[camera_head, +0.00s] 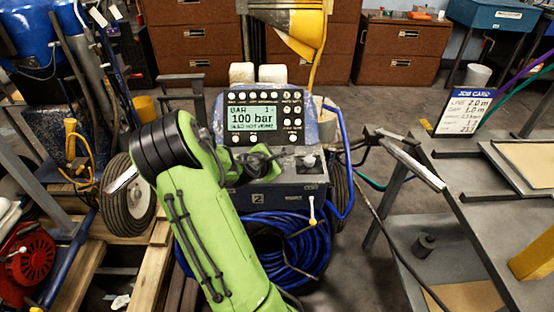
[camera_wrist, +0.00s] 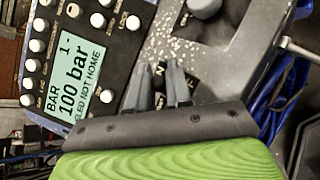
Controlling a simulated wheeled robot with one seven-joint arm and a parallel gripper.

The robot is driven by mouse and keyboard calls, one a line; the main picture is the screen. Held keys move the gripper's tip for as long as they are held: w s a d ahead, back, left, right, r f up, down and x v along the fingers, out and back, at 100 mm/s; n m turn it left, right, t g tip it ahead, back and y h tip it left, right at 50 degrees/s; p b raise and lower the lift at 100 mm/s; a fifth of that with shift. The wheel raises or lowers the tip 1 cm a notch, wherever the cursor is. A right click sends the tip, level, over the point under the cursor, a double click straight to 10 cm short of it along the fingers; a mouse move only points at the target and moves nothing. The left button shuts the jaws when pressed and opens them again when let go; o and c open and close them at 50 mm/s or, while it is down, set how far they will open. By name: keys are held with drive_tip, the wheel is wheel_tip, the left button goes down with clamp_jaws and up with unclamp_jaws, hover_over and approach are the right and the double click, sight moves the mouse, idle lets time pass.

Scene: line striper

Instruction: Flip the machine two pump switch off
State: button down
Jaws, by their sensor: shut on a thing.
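Machine two (camera_head: 290,197) stands in the middle of the head view, with a plate marked 2 on its front. Its control panel (camera_head: 253,118) reads 100 bar; the same display shows tilted in the wrist view (camera_wrist: 82,78). My gripper (camera_head: 277,157) is at the speckled top plate (camera_wrist: 186,48) just below the panel. In the wrist view my two grey fingers (camera_wrist: 161,75) point down at this plate, close together with a narrow gap. They are shut on the pump switch, which is mostly hidden between them, so its position cannot be told. Part of a label shows beside the fingertips.
A yellow-tipped lever (camera_head: 312,211) and coiled blue hose (camera_head: 300,262) are in front. A grey metal table (camera_head: 455,170) stands at right; wooden pallets (camera_head: 150,265) lie at left.

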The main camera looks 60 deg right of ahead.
drive_tip(key=shift+s+a+f, duration=0.1)
drive_tip(key=shift+f, duration=0.05)
drive_tip(key=c, duration=1.1)
unclamp_jaws()
drive_tip(key=p+v, duration=0.5)
drive_tip(key=v, duration=1)
drive_tip(key=shift+a+r, duration=0.25)
drive_tip(key=shift+a, duration=0.05)
